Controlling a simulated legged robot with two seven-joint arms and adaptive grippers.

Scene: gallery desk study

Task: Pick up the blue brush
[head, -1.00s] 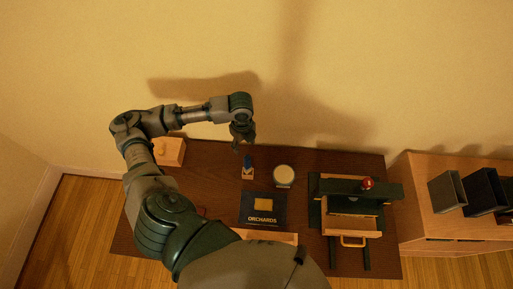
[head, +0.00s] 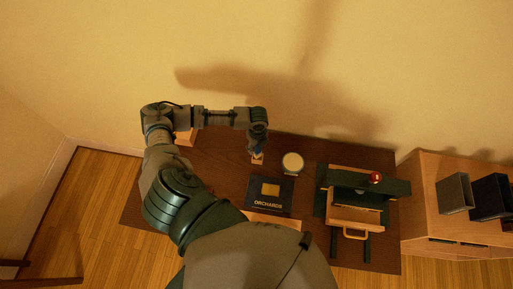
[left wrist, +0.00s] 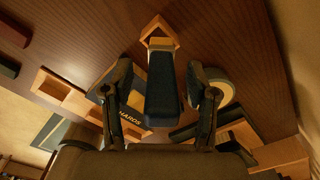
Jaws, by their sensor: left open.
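The blue brush (head: 257,159) stands on the dark wooden desk, mostly hidden in the head view by my left gripper (head: 259,143), which is right over it. In the left wrist view the blue brush (left wrist: 163,85) shows as a dark blue block with a light wooden end, in the middle between the two fingers. My left gripper (left wrist: 162,98) is open, with a finger on each side of the brush and visible gaps between. My right gripper is not in view.
Close right of the brush is a round cream-topped object (head: 292,162). In front lies a dark book marked ORCHARDS (head: 268,208). A wooden cabinet (head: 426,190) stands beyond the desk.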

